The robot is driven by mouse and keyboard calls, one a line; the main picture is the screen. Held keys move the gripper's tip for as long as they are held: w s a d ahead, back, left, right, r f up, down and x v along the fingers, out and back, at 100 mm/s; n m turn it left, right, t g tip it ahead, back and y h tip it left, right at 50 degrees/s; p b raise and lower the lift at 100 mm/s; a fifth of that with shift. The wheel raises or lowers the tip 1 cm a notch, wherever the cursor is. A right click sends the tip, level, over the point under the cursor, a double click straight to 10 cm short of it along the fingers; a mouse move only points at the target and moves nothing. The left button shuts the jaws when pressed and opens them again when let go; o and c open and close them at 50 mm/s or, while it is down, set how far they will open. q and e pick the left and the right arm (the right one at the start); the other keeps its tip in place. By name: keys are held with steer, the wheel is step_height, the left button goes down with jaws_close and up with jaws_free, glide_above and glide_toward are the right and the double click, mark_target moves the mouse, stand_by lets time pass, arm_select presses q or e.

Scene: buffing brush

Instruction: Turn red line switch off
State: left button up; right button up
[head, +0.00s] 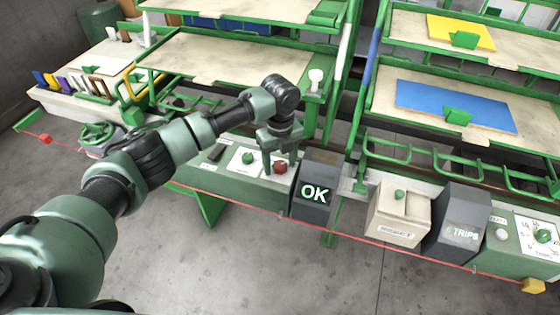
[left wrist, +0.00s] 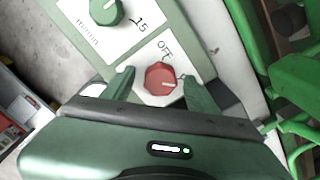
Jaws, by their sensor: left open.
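The red switch (head: 280,167) is a faceted knob on a white plate of the green panel below the left rack. In the left wrist view the red switch (left wrist: 160,78) has a pale pointer mark toward the right, and "OFF" is printed above it. My left gripper (head: 277,163) points down at the switch. In the left wrist view my left gripper (left wrist: 158,74) is open, with one finger on each side of the knob. I cannot tell whether the fingers touch it. My right gripper is not in view.
A green knob (left wrist: 106,11) is beside the red switch. A dark "OK" box (head: 316,190) stands just right of my left gripper. A red cord (head: 400,248) runs along the front. Green racks rise behind; the floor in front is clear.

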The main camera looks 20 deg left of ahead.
arm_select(q)
jaws_close()
